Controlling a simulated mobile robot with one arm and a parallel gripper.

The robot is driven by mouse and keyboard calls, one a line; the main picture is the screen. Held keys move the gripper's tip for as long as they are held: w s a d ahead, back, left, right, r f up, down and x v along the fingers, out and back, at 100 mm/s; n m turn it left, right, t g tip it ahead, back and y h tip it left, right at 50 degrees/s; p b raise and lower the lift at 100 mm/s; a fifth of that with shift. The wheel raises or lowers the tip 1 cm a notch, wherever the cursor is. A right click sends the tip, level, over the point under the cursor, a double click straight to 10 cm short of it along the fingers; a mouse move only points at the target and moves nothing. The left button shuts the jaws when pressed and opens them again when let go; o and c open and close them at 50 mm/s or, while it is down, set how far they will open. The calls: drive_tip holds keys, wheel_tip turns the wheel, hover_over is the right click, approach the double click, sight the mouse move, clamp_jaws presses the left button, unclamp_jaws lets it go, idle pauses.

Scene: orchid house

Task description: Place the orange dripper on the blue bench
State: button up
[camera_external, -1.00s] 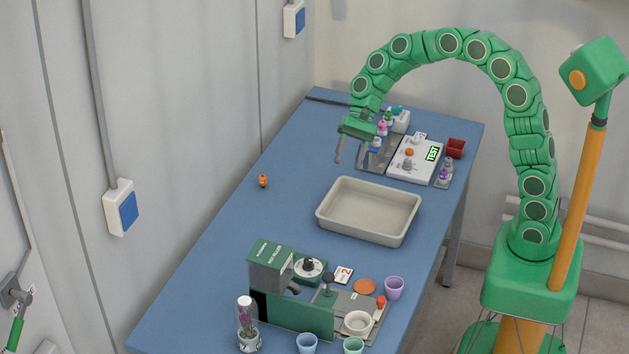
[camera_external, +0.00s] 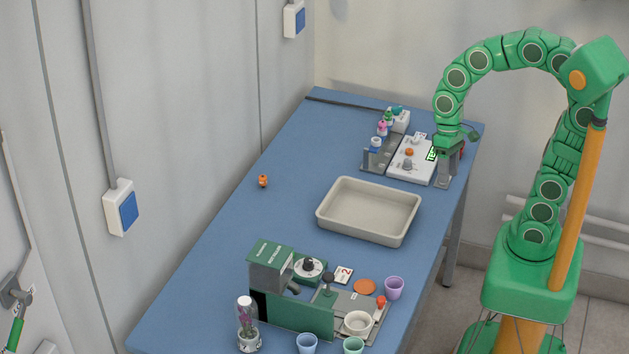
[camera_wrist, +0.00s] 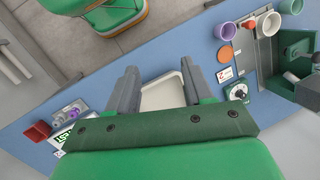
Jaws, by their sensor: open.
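A small orange dripper (camera_external: 263,181) stands on the blue bench (camera_external: 240,225), near its wall-side edge and left of the beige tray. Bare bench surrounds it. It does not show in the wrist view. My gripper (camera_external: 447,172) is open, at the far right of the bench beside the white TEST device (camera_external: 409,170). It hides the small grey and purple items there in the outside view. In the wrist view my gripper (camera_wrist: 158,82) has its fingers apart, with nothing seen held between them.
The beige tray (camera_external: 328,224) lies mid-bench; it also shows in the wrist view (camera_wrist: 162,97). Several coloured drippers (camera_external: 382,128) stand in a rack at the back. A green machine (camera_external: 270,268) and several cups (camera_external: 394,288) crowd the front.

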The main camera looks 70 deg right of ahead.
drive_tip(key=s+d+f+n+h, duration=0.1)
drive_tip(key=s+d+n+h, duration=0.2)
drive_tip(key=s+d, duration=0.3)
drive_tip(key=s, duration=0.5)
drive_tip(key=shift+s+f, duration=0.2)
drive_tip(key=shift+s, duration=0.1)
drive_tip(key=shift+o, duration=0.5)
